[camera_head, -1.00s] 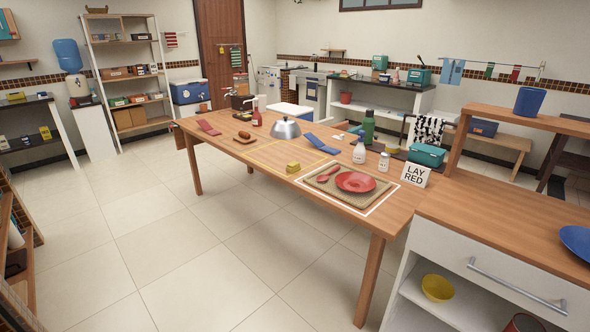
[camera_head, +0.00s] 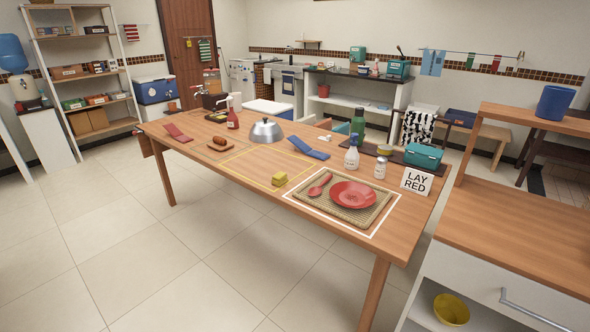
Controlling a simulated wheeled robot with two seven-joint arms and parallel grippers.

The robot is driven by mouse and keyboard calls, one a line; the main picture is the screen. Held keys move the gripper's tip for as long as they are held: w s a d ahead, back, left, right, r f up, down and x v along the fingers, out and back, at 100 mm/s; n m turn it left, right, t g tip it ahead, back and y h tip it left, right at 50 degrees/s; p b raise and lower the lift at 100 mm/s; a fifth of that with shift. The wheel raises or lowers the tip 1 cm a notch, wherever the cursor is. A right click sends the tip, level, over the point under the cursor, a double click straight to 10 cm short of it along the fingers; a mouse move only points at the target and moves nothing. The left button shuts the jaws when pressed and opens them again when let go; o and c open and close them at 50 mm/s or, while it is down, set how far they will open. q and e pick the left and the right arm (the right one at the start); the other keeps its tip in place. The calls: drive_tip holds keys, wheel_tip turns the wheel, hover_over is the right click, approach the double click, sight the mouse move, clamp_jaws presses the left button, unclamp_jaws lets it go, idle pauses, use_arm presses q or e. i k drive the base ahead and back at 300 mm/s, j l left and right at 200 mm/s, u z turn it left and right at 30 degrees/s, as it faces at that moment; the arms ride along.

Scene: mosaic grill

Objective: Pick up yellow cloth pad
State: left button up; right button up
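A small yellow block-like pad (camera_head: 279,179) lies on the wooden table (camera_head: 225,188), inside a yellow outlined area and left of the woven placemat (camera_head: 376,204). It is the yellow thing on the table that fits the cloth pad; its material is too small to tell. Nothing rests on it. Neither of my grippers shows in the head view.
A red plate (camera_head: 353,194) and red spoon lie on the placemat, beside a "LAY RED" sign (camera_head: 417,181). A metal dome (camera_head: 266,131), folded blue cloth (camera_head: 308,148), spray bottle (camera_head: 352,155) and shaker stand behind. A white counter (camera_head: 500,290) adjoins at right. Front floor is clear.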

sight(278, 179)
drive_tip(key=i+j+z, duration=0.25)
drive_tip(key=i+j, duration=0.2)
drive_tip(key=i+j+z, duration=0.25)
drive_tip(key=i+j, duration=0.15)
drive_tip(key=i+j+z, duration=0.25)
drive_tip(key=j, duration=0.45)
drive_tip(key=i, duration=0.15)
